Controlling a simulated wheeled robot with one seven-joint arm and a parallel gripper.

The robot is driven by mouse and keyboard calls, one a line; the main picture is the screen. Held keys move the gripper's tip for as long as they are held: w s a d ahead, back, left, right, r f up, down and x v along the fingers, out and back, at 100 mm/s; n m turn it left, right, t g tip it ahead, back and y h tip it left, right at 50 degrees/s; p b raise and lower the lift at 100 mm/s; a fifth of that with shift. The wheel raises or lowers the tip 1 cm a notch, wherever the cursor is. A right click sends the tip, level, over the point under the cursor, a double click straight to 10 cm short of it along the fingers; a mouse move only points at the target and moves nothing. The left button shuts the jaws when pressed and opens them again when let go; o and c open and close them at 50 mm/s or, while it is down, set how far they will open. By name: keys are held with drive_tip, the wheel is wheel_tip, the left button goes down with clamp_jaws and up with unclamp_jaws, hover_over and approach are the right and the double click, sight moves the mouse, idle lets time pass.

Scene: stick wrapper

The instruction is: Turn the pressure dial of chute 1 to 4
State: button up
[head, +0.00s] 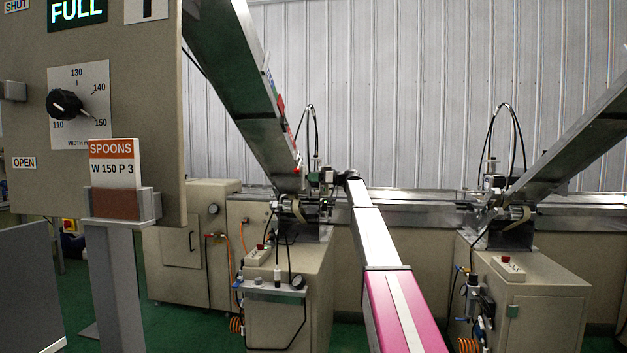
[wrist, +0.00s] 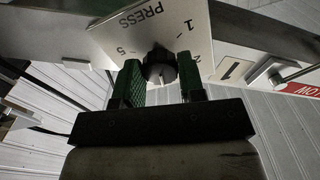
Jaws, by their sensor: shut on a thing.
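The pressure dial (wrist: 158,62) is a black knob on a pale plate (wrist: 140,28) marked "PRESS", with the digits 1 and 5 readable in the wrist view. A plate with a "1" (wrist: 230,70) is right of it. My gripper (wrist: 161,78) has green fingers, one on each side of the knob, and is shut on it. The fingers hide part of the scale, and I cannot read the knob's setting. In the head view my arm reaches to the lower end of the middle chute (head: 237,75); the dial is too small to make out there.
A panel at left carries a width dial (head: 65,104) pointing near 150 and a lit "FULL" sign (head: 77,12). A card (head: 111,163) below reads "SPOONS W 150 P 3". A second chute (head: 575,145) is at right. Cabinets and hoses stand beneath both chutes.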

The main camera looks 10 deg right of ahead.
drive_tip(key=m, duration=0.9)
drive_tip(key=shift+m, duration=0.3)
idle(0.5)
drive_tip(key=o, duration=0.9)
drive_tip(key=shift+s+d, duration=0.1)
drive_tip(key=shift+d, duration=0.05)
drive_tip(key=v, duration=1)
drive_tip(key=shift+s+d+r, duration=0.1)
drive_tip(key=shift+d, duration=0.2)
